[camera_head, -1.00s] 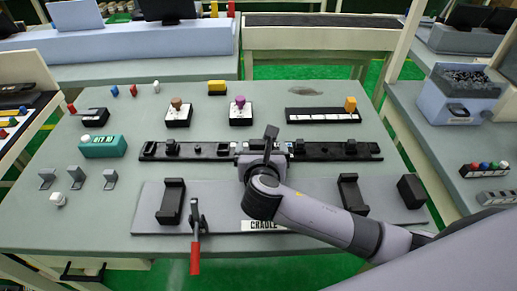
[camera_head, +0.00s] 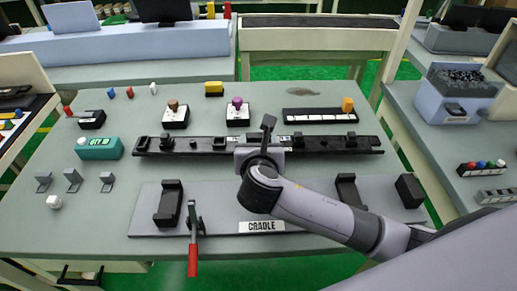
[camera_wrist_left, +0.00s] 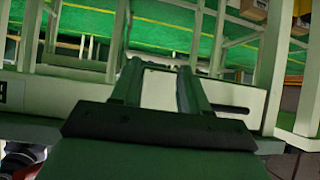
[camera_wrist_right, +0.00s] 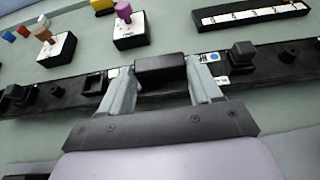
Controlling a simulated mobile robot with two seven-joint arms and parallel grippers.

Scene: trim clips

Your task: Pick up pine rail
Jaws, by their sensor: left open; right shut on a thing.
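The long black rail (camera_head: 215,149), with several black clips and blocks along it, spans the middle of the table in the head view. No wood-coloured rail shows. My right gripper (camera_head: 261,151) is shut on the rail near its middle. In the right wrist view its fingers (camera_wrist_right: 160,75) stand on either side of a raised black block on the rail (camera_wrist_right: 60,92). The rail appears slightly raised above the table. The grey cradle plate (camera_head: 225,205), with black end holders, lies nearer me. My left gripper shows only in the left wrist view (camera_wrist_left: 155,70), open and empty.
A red-handled clamp (camera_head: 194,260) stands at the cradle's front edge. A teal box (camera_head: 100,148) and small grey brackets (camera_head: 73,180) are at the left. Two knob boxes (camera_head: 175,117) (camera_head: 237,114) and a labelled strip (camera_head: 320,116) lie behind the rail. A side table with a bin (camera_head: 455,100) is at the right.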

